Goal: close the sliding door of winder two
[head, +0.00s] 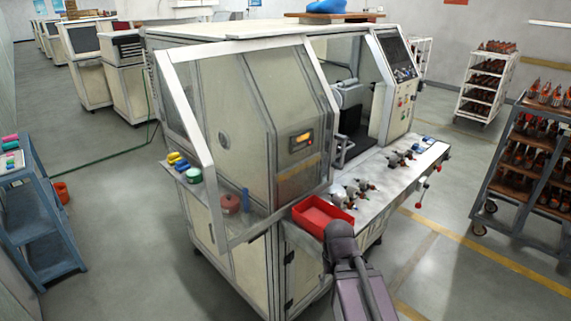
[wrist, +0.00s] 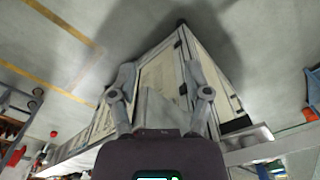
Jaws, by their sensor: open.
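The winder (head: 295,120) is a large cream machine in the middle of the head view. Its sliding door (head: 198,128), a white-framed clear panel, stands at the left part of the machine. The work opening (head: 350,100) to its right is uncovered, so the door is slid open. In the wrist view my gripper (wrist: 160,72) is open, its two fingers apart with nothing between them. Beyond them is the cream cabinet side of the machine (wrist: 160,85). In the head view my arm is low in front of the machine, near the red tray; the fingertips are hidden there. No contact with the door shows.
A red tray (head: 320,214) and several armatures (head: 358,187) lie on the front ledge. A rack of armatures (head: 530,150) stands at right, a white shelf cart (head: 487,85) behind it. A blue cart (head: 42,225) stands at far left. Grey floor is free between them and the machine.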

